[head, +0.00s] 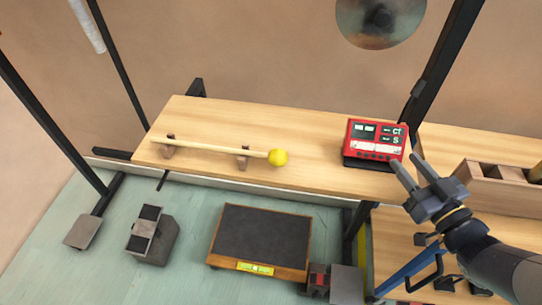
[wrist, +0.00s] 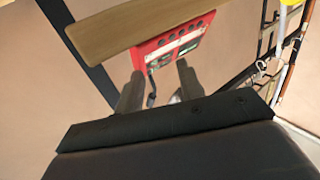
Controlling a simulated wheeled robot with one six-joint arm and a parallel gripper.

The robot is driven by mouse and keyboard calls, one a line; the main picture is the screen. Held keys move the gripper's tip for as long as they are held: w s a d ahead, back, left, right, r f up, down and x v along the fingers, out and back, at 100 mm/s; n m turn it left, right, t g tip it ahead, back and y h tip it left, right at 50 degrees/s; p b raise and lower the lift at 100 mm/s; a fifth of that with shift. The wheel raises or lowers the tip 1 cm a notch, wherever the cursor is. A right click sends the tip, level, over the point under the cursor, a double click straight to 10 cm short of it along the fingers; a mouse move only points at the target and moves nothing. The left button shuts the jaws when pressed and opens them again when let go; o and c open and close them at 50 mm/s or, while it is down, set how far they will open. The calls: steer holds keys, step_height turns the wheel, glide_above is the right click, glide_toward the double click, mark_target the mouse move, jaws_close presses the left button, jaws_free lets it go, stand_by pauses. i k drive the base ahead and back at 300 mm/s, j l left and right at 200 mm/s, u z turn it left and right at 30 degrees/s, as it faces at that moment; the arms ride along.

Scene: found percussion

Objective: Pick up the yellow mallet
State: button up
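The yellow mallet (head: 278,157) has a round yellow head and a pale wooden handle. It lies level across two small brown rests on the wooden shelf in the head view, with its head at the right end. My gripper (head: 404,170) is in front of the shelf's right end, well to the right of the mallet and just right of the red device. Its two fingers are apart with nothing between them. The wrist view shows the two fingers (wrist: 160,86) apart too, with the red device beyond them. The mallet is not recognisable in the wrist view.
The red device (head: 377,137) stands on the shelf's right part and shows in the wrist view (wrist: 172,45). A wooden compartment box (head: 495,193) is right of my gripper. A dark-topped platform (head: 262,236) stands below. The shelf (head: 225,118) is clear around the mallet. Black posts (head: 440,75) rise nearby.

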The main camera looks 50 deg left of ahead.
mark_target(277, 157)
steer(key=u, duration=1.75)
steer(key=i+l, duration=0.05)
